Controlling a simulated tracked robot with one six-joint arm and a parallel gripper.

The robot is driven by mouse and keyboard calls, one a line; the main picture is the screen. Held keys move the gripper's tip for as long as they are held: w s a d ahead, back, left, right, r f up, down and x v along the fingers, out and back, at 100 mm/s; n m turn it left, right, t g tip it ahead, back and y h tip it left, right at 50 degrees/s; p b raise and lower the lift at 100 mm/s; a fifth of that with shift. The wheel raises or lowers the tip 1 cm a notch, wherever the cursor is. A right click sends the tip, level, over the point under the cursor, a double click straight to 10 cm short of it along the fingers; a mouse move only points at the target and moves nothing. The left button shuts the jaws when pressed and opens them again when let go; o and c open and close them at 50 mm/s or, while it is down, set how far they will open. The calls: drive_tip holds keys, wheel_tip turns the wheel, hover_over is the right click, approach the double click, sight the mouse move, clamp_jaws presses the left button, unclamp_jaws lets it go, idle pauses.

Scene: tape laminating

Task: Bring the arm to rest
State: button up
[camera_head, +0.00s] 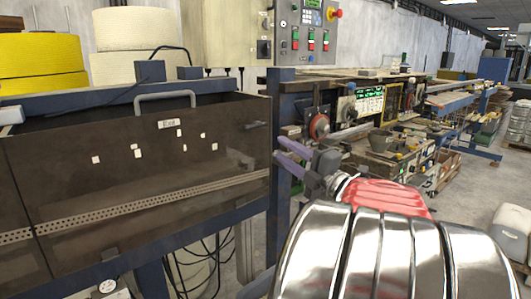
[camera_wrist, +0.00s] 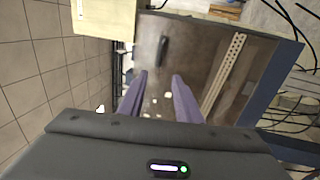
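My gripper (camera_head: 283,152) is in the middle of the head view, at the end of my arm, with its two purple fingers pointing left. The fingers are apart with nothing between them. In the wrist view my gripper (camera_wrist: 158,90) also shows open and empty, facing a dark see-through machine cover. This cover (camera_head: 90,185) fills the left of the head view, and the fingertips appear close to its right edge. I cannot tell the exact gap. The cover also shows in the wrist view (camera_wrist: 190,50).
A control panel (camera_head: 308,30) with buttons stands above the cover. Yellow rolls (camera_head: 40,62) and white rolls (camera_head: 133,40) sit at the back left. A cluttered workbench (camera_head: 385,150) runs behind my arm. Grey floor (camera_head: 475,200) shows at the right, with a white container (camera_head: 511,232).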

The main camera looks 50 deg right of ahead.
drive_tip(key=w+a+r+m+h, duration=0.3)
drive_tip(key=w+a+r+m, duration=0.1)
drive_tip(key=w+a, duration=0.35)
drive_tip(key=w+a+f+m+g+h, duration=0.1)
drive_tip(key=a+f+m+g+h, duration=0.1)
drive_tip(key=a+f+m+g, duration=0.35)
drive_tip(key=s+a+f+m+g+y, duration=0.3)
drive_tip(key=s+a+f, duration=0.6)
drive_tip(key=a, duration=0.4)
drive_tip(key=s+a+f+m+g+y, duration=0.4)
drive_tip(key=s+a+f+g, duration=0.2)
drive_tip(key=s+a+f, duration=0.3)
drive_tip(key=a+f, duration=0.3)
drive_tip(key=a, duration=0.2)
drive_tip(key=shift+s, duration=0.4)
drive_tip(key=shift+m, duration=0.25)
